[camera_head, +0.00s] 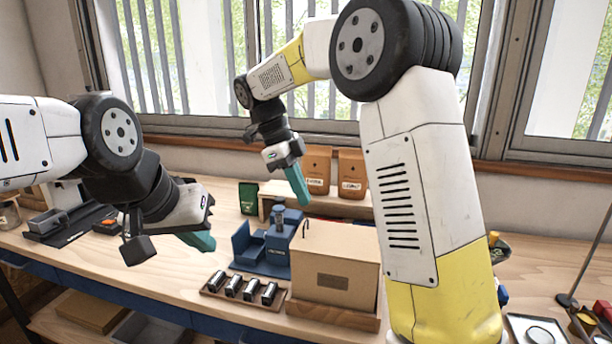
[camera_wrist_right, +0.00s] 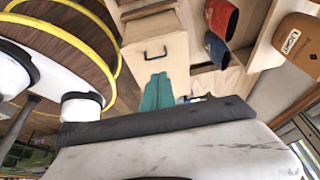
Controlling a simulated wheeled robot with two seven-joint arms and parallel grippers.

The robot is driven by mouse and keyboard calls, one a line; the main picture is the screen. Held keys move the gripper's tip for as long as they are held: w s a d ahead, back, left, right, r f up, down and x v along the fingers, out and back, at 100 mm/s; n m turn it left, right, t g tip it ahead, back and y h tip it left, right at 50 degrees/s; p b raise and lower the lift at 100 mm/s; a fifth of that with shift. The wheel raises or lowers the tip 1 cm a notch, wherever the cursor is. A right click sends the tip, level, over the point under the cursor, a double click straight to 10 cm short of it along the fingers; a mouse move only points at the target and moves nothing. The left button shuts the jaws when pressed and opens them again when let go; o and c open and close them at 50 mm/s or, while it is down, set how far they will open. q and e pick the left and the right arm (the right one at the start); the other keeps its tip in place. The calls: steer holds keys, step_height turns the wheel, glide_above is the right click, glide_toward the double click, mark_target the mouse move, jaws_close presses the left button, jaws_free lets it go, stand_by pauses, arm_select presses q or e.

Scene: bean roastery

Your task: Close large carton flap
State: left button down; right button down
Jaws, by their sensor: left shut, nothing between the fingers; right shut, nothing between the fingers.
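The large carton (camera_head: 334,280) is a tan box on a wooden base at the middle right of the bench, with a brown label on its front. Its top panel (camera_head: 345,240) looks to lie flat across the box, with a small dark handle at its left edge; my right arm hides its right side. The right wrist view shows a pale panel with a dark handle (camera_wrist_right: 146,48), seemingly the carton top, beyond the fingertips. My right gripper (camera_head: 303,201) is shut and empty, above the carton's back left corner. My left gripper (camera_head: 208,244) is shut and empty, left of the carton.
A blue fixture (camera_head: 262,250) stands just left of the carton. A wooden tray with several dark canisters (camera_head: 234,287) lies in front of it. Brown bags (camera_head: 317,168) stand on a shelf behind. The bench's left front is clear.

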glide_above(300, 232)
steer(key=a, duration=0.2)
step_height(300, 232, down, 5)
steer(key=shift+w+f+h, duration=0.3)
steer(key=shift+f+h, duration=0.1)
steer(key=shift+f, duration=0.45)
steer(key=shift+r, duration=0.15)
steer(key=shift+r, duration=0.75)
